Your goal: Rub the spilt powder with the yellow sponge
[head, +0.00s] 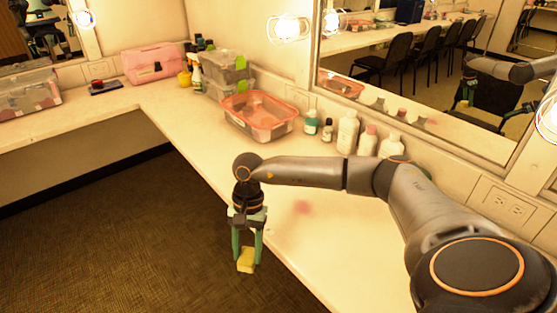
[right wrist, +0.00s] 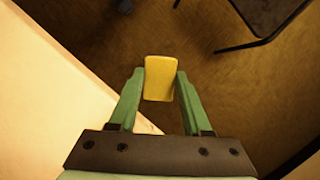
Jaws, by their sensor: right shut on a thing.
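The yellow sponge (head: 246,262) is held between the fingertips of my right gripper (head: 247,250), which points down. The sponge (right wrist: 159,78) and the right gripper's green fingers (right wrist: 158,90) also show in the right wrist view, with the floor behind them. The gripper is off the counter's front edge, over the floor. The spilt powder shows as a reddish pink smudge (head: 304,208) on the counter, to the right of the gripper and apart from the sponge. My left gripper is not in view.
The pale counter (head: 330,235) runs along a mirror. An orange-rimmed clear container (head: 259,118) and several bottles (head: 347,132) stand at its back. A pink case (head: 152,63) is farther left. The counter around the smudge is clear. A dark chair (right wrist: 262,18) shows beyond the gripper.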

